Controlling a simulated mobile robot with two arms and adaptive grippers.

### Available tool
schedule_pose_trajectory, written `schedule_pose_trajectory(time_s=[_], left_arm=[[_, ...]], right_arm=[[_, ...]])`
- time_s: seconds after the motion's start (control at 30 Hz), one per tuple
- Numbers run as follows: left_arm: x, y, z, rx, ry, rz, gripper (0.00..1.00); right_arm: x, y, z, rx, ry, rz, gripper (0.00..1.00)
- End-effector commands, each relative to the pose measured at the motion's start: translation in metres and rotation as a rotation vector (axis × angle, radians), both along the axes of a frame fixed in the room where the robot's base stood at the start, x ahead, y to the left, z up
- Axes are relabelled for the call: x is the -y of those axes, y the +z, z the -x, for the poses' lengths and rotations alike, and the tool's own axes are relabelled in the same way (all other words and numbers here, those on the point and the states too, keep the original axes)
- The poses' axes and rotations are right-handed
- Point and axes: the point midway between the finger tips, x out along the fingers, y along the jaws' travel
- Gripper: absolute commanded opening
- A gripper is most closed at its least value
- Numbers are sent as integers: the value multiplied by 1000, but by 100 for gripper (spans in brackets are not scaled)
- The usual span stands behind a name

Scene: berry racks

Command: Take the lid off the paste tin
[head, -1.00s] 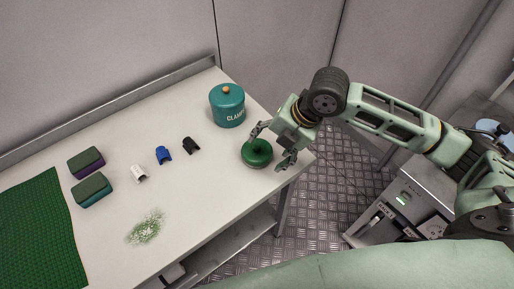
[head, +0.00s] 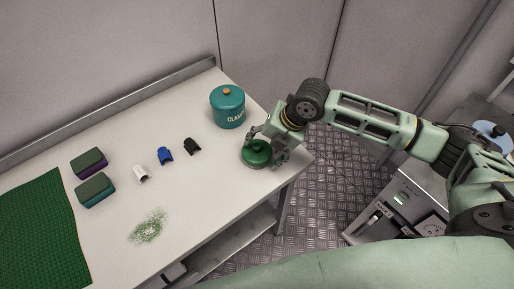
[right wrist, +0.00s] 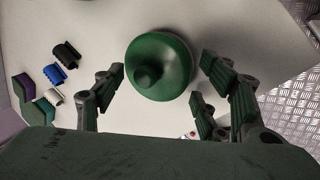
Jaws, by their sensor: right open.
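The paste tin is most likely the round dark green tin with a knobbed lid (head: 257,152) near the table's right edge. Its lid and knob fill the middle of the right wrist view (right wrist: 160,62). The lid sits on it. My right gripper (head: 268,145) is open, with its fingers on either side of the tin. In the right wrist view the fingertips (right wrist: 160,75) flank the lid with small gaps, and nothing is held. The tin's lower body is mostly hidden beneath the lid. My left gripper is not in view.
A teal canister labelled "CLAMPS" (head: 228,108) stands behind the tin. Black (head: 191,146), blue (head: 165,156) and white (head: 141,174) clips lie left, near two sponge-like blocks (head: 95,189). A green mat (head: 40,230) covers the left end. Green specks (head: 149,226) lie at the front.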

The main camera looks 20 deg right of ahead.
Motion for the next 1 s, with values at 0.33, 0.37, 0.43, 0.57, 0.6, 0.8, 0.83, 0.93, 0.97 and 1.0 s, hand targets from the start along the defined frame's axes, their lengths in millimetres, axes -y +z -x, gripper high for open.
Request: schedule_pose_trajectory(time_s=[0.33, 0.37, 0.43, 0.57, 0.6, 0.8, 0.83, 0.93, 0.97, 1.0], left_arm=[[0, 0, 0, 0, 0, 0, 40], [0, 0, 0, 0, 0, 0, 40], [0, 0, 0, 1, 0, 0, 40], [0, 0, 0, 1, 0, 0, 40], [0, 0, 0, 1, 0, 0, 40], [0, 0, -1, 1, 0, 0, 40], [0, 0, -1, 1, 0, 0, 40], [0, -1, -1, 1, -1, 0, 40], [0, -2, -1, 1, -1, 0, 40], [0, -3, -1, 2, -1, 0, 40]], right_arm=[[0, 0, 0, 0, 0, 0, 48], [0, 0, 0, 0, 0, 0, 45], [0, 0, 0, 0, 0, 0, 39], [0, 0, 0, -1, 0, -1, 28], [0, 0, 0, -1, 0, -1, 24], [0, 0, 1, -1, -1, -1, 24], [0, 0, 0, -1, -1, -1, 24], [0, 3, 0, 0, 0, -1, 24], [0, 5, 0, 0, 0, -1, 24], [0, 8, 0, 1, 0, -1, 24]])
